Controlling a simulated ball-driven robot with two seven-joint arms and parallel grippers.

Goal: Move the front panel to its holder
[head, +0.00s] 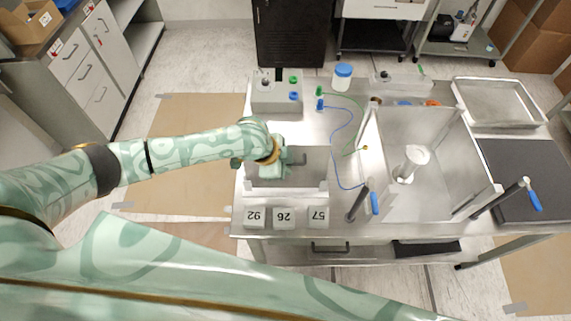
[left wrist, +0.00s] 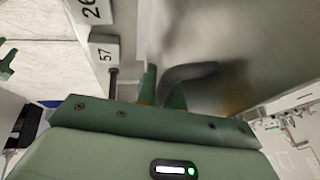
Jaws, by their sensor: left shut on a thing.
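The front panel (head: 315,172) is a grey metal plate with a dark bar handle; it is over the left front of the metal table. My left gripper (head: 284,158) is shut on its handle. In the left wrist view, my left gripper (left wrist: 165,88) closes around the bent grey handle (left wrist: 195,71), with the panel's blurred face (left wrist: 245,35) behind it. The panel's lower edge is close to the pale holder (head: 322,188), behind the number blocks. I cannot tell whether it is seated there. My right gripper is not in view.
Number blocks 92 (head: 255,217), 26 (head: 284,217) and 57 (head: 318,217) line the front edge. An open clear-walled chamber (head: 440,140) with a white cylinder (head: 411,163) stands to the right, beside blue-tipped clamps (head: 375,203). A control box (head: 275,97) and cables stand behind.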

